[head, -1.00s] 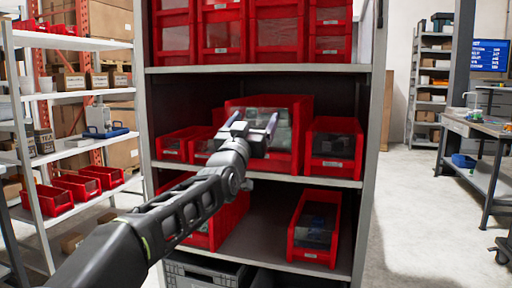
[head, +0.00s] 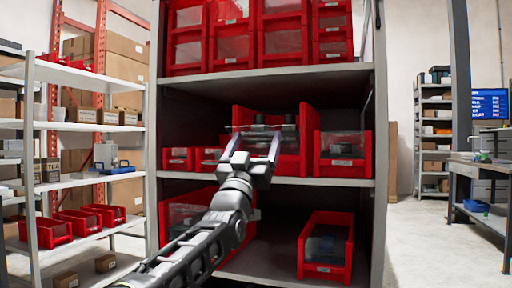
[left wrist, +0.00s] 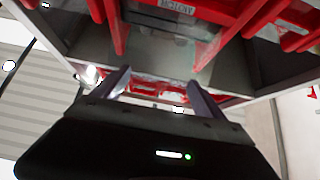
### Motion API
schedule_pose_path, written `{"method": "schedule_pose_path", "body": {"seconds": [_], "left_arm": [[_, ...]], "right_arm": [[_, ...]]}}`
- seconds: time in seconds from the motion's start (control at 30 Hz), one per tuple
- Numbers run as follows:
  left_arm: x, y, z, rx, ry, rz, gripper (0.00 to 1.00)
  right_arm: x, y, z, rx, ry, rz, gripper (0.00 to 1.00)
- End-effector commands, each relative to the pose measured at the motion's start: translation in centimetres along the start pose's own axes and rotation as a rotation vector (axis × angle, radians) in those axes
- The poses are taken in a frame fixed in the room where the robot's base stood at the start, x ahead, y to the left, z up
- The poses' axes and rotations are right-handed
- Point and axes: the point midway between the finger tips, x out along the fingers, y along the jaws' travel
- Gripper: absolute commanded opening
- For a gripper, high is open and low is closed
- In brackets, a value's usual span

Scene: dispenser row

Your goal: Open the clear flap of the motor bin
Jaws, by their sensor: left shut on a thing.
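The motor bin (head: 306,128) is the large red bin on the middle shelf, with dark round parts inside. Its clear flap (head: 260,129) shows as a pale, thin band across the bin's front, tilted outward as far as I can tell. My left gripper (head: 255,142) is at the bin's front, shut on the flap; its body hides the lower front of the bin. In the left wrist view, the bin's red wall (left wrist: 216,42) and its upside-down label (left wrist: 178,6) are above the two fingers (left wrist: 162,90). The exact contact is unclear. My right gripper is out of view.
A smaller red bin (head: 343,160) stands close on the right, and small red bins (head: 178,159) stand on the left. The upper shelf edge (head: 260,73) runs above. Another red bin (head: 324,250) sits on the lower shelf. The aisle on the right is open floor.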

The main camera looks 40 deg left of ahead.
Motion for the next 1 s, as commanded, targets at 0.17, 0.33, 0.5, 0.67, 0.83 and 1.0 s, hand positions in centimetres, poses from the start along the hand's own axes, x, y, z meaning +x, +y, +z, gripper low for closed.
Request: {"method": "schedule_pose_path", "body": {"seconds": [0.17,0.33,0.5,0.67,0.83,1.0], "left_arm": [[-0.44,0.19,1.80,0.002,-0.026,0.004,0.09],[-0.45,0.22,1.99,0.003,-0.028,0.004,0.09],[-0.44,0.20,2.03,0.003,-0.029,0.004,0.09],[-0.43,0.18,1.96,0.003,-0.027,0.004,0.88],[-0.38,0.12,1.48,0.002,-0.019,0.003,1.00],[-0.35,0.09,1.25,0.002,-0.015,0.002,1.00]], "right_arm": [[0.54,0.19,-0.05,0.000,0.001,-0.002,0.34],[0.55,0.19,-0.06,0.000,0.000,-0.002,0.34],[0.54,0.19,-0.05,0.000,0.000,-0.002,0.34],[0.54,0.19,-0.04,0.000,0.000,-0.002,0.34],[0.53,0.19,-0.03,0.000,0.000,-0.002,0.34],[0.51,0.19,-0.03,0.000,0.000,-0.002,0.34]]}}
